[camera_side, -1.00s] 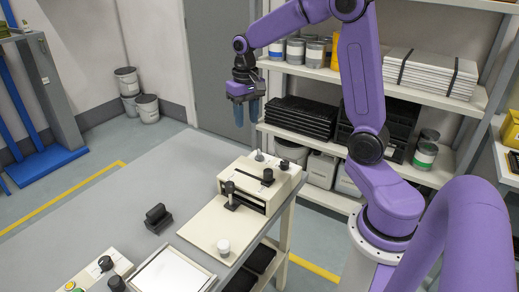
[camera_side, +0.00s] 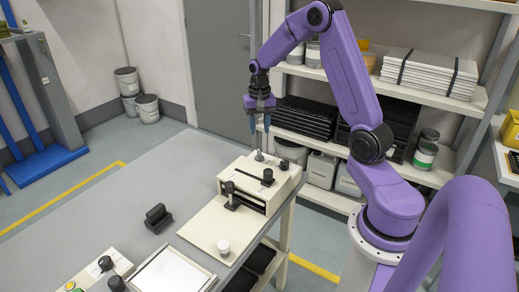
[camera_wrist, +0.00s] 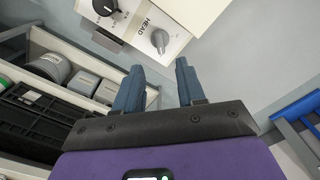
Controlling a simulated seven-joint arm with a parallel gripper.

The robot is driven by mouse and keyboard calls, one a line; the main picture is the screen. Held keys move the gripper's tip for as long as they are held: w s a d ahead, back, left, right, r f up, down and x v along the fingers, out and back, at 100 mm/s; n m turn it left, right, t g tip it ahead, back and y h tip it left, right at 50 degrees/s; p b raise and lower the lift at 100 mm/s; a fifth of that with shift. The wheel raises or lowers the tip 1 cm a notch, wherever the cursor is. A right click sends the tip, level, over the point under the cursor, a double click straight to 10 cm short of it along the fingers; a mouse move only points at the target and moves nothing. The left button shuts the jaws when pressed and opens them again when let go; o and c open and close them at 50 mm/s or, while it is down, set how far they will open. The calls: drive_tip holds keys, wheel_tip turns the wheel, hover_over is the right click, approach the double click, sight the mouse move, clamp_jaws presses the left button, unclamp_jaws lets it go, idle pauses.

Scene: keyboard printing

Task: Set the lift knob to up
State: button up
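My gripper (camera_side: 259,132) points down, open and empty, above the back edge of the cream machine (camera_side: 243,192). In the wrist view its two blue fingers (camera_wrist: 160,66) are apart with nothing between them. A grey pointer knob (camera_wrist: 160,41) beside the printed word HEAD lies just beyond the fingertips in that view; it also shows below the gripper in the side view (camera_side: 259,156). A black knob (camera_wrist: 105,7) is left of it, cut by the top edge. I can read no lift label, so I cannot tell which knob is the lift knob.
A white knob (camera_side: 223,246), a black block (camera_side: 158,217) and a control panel (camera_side: 92,274) are nearer. Shelves stand behind. The grey table (camera_side: 120,200) is largely clear.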

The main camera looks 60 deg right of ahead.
sight(260, 151)
wheel_tip(260, 151, down, 9)
drive_tip(key=shift+f, duration=0.1)
idle(0.3)
clamp_jaws()
